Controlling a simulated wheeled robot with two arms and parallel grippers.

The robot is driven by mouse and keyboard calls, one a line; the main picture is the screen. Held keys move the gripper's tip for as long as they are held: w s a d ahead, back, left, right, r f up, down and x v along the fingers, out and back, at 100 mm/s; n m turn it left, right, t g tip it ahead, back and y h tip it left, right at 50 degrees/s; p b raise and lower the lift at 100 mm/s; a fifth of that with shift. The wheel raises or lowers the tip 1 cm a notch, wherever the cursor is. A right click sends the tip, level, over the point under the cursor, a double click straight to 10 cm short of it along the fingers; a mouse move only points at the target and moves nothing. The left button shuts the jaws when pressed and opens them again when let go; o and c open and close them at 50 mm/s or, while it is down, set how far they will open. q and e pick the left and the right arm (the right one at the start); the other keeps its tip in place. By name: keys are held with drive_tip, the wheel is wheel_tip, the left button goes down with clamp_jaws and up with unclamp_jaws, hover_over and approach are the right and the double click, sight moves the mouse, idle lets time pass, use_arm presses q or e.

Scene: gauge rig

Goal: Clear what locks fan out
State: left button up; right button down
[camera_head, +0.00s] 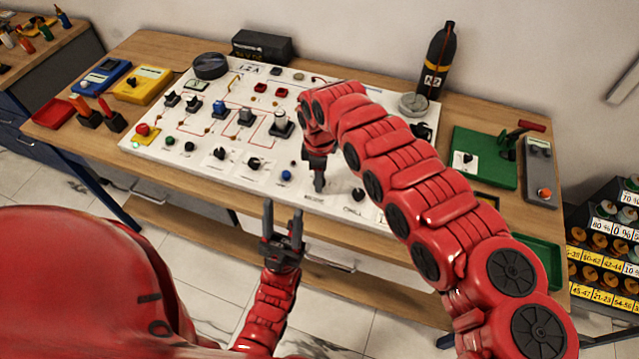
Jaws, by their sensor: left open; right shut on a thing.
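The white gauge panel (200,138) lies on the wooden bench, with knobs, valves and buttons joined by red lines. My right gripper (319,182) points down at the panel's front part, just right of a blue button (286,175). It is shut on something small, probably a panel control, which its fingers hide. My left gripper (283,210) is open and empty, fingers up, in front of the bench edge. A black knob (358,195) is right of my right gripper. I cannot tell which part is the fan out or its lock.
A red emergency button (143,129) is at the panel's left. A black bottle (436,62) stands behind. A green box (484,158) and grey device (540,170) are at right; yellow (143,86) and blue (101,77) meters at left. My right arm covers the panel's right part.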

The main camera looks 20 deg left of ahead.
drive_tip(key=shift+n+b, duration=0.95)
drive_tip(key=shift+n, duration=0.05)
drive_tip(key=shift+c, duration=2.2)
unclamp_jaws()
drive_tip(key=shift+r, duration=0.15)
drive_tip(key=shift+r+b, duration=0.3)
drive_tip(key=shift+r, duration=0.05)
wheel_tip(320, 180, up, 16)
drive_tip(key=b, duration=0.3)
drive_tip(key=shift+r, duration=0.25)
